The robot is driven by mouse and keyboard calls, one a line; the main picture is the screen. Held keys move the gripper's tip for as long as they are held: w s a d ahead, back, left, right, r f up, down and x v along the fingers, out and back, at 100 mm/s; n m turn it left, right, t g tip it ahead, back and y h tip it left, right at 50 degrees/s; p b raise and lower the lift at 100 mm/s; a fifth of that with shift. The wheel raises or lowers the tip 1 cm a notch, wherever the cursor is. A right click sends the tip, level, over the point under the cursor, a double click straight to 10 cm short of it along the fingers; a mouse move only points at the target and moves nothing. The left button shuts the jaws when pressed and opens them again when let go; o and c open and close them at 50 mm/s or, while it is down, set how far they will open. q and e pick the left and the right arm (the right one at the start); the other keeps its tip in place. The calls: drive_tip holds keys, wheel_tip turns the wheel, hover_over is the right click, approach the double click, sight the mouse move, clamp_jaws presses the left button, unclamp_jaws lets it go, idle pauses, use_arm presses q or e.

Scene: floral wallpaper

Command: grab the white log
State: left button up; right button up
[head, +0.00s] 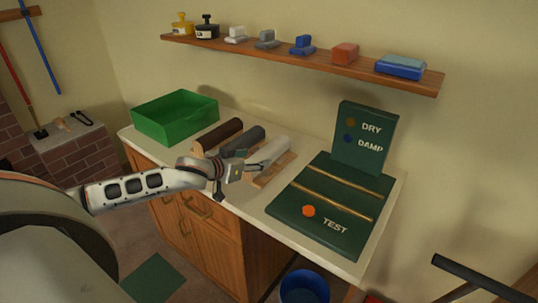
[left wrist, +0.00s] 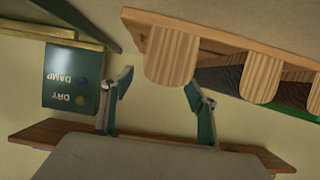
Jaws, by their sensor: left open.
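The white log (head: 270,151) lies on a wooden rack on the counter, the rightmost of three logs in the head view. My left gripper (head: 258,167) is at its near end, open and empty. In the left wrist view, which appears upside down, the log's pale cut end (left wrist: 171,57) is ahead, between the lines of the open fingers of my left gripper (left wrist: 157,88). The fingers look apart from it. The gripper partly hides the rack and log in the head view. My right gripper is not in view.
A dark grey log (head: 243,140) and a brown log (head: 219,134) lie beside it. A green bin (head: 175,116) stands at the left, and a green DRY/DAMP tester (head: 330,205) at the right. A shelf (head: 300,66) with small items hangs above. A blue bucket (head: 304,288) stands below.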

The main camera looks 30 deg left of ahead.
sight(264, 157)
use_arm(q)
drive_tip(key=shift+f+x, duration=0.1)
drive_tip(key=shift+x, duration=1.6)
drive_tip(key=shift+f+x, duration=0.15)
drive_tip(key=shift+x, duration=1.5)
drive_tip(key=shift+s+a, duration=0.1)
drive_tip(key=c, duration=1.5)
